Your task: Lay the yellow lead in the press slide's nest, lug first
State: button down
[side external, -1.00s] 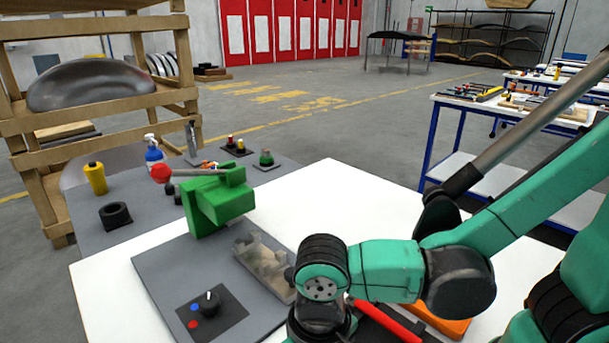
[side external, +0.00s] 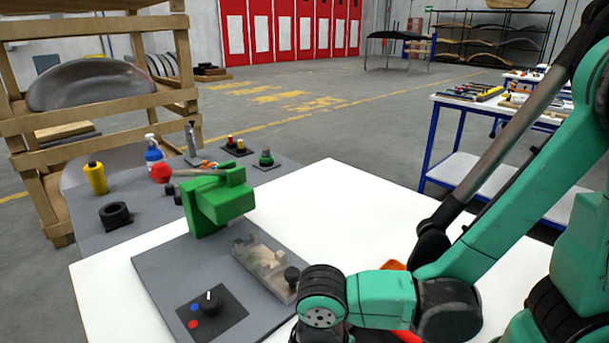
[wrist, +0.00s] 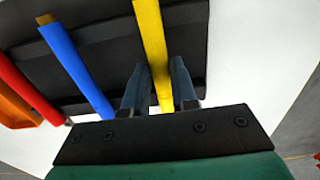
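The yellow lead (wrist: 151,40) lies across a dark rack (wrist: 215,45) in the wrist view. My gripper (wrist: 160,64) is over it, with one finger on each side of the lead. The fingers look open, with a thin gap beside the lead; contact at the tips is unclear. In the side view my wrist hides the gripper and the yellow lead. The green press (side external: 215,200) stands on a grey plate, its lever ending in a red ball (side external: 161,172). The slide with its pale, see-through nest (side external: 264,262) sits in front of the press and looks empty.
A blue lead (wrist: 75,65) and a red lead (wrist: 30,90) lie left of the yellow one, with an orange thing (wrist: 15,108) beyond. A dial panel (side external: 212,313) is on the press plate (side external: 165,275). The white table (side external: 335,215) behind is clear.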

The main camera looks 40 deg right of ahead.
jog(key=shift+r, duration=0.1)
dwell(0.3)
notch_tip(320, 180, up, 19)
jog(key=w+d+f, duration=0.3)
jog(key=w, duration=0.5)
jog(key=w+d+f, duration=0.2)
jog(key=w+d, duration=0.2)
jog(key=w, duration=0.3)
jog(key=w+d+f, duration=0.3)
jog(key=w, duration=0.5)
jog(key=shift+s+f, duration=0.15)
jog(key=shift+f, duration=1.5)
jog(key=shift+s+f, duration=0.1)
jog(key=shift+f, duration=1.75)
jog(key=shift+w+f, duration=0.15)
jog(key=shift+w, duration=0.65)
jog(key=shift+f, duration=0.85)
jog(key=shift+f, duration=0.25)
